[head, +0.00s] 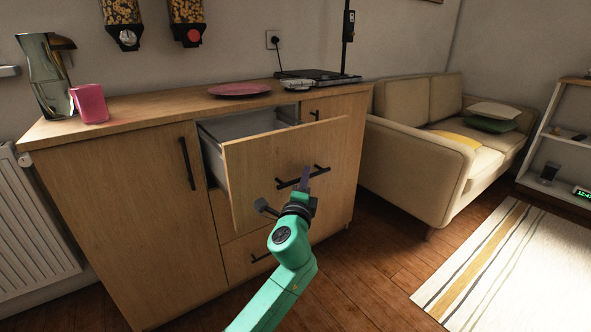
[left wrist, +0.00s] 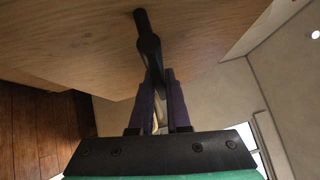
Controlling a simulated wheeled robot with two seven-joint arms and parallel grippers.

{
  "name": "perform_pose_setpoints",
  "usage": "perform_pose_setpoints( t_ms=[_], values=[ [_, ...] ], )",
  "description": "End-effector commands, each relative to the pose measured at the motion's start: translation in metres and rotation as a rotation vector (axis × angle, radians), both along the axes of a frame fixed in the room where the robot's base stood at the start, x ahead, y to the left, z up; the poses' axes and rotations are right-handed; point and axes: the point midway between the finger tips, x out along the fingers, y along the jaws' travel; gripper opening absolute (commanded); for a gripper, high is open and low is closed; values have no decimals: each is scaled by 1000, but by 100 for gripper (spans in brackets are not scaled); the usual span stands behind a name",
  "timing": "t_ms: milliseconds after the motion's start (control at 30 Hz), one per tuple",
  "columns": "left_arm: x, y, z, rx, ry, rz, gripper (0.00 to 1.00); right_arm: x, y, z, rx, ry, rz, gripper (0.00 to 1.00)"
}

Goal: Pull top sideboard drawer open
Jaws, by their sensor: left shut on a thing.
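The top sideboard drawer (head: 285,155) stands partly out of the wooden sideboard (head: 130,220), and its grey inside (head: 245,124) shows behind the front. My left gripper (head: 306,182) is at the black bar handle (head: 318,170) on the drawer front. In the left wrist view the fingers (left wrist: 160,90) are shut on the handle (left wrist: 148,45), close to the wooden front (left wrist: 190,40). My right gripper is in neither view.
A pink cup (head: 90,103), a glass pitcher (head: 45,75) and a pink plate (head: 240,90) stand on the sideboard top. A lower drawer (head: 245,255) is closed. A beige sofa (head: 415,165) stands to the right. Wooden floor (head: 375,275) is clear in front.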

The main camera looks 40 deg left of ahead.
Motion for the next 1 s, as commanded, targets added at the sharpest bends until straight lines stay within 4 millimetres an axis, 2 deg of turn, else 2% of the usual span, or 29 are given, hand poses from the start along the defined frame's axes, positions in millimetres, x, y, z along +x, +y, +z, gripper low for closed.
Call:
perform_pose_setpoints(
  t_ms=[100,300,767,800,867,1000],
  values=[
    [-6,-18,-1,-3,2,0,0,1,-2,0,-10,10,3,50],
    [-11,-37,-1,-2,2,1,0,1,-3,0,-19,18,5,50],
    [-13,-42,-1,-1,2,1,0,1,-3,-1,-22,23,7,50],
    [-13,-42,-1,-1,2,1,22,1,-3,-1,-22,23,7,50],
    [-13,-42,-1,-1,2,1,44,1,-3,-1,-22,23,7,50],
    [-13,-42,-1,-1,1,1,44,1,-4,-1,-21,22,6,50]
  ],
)
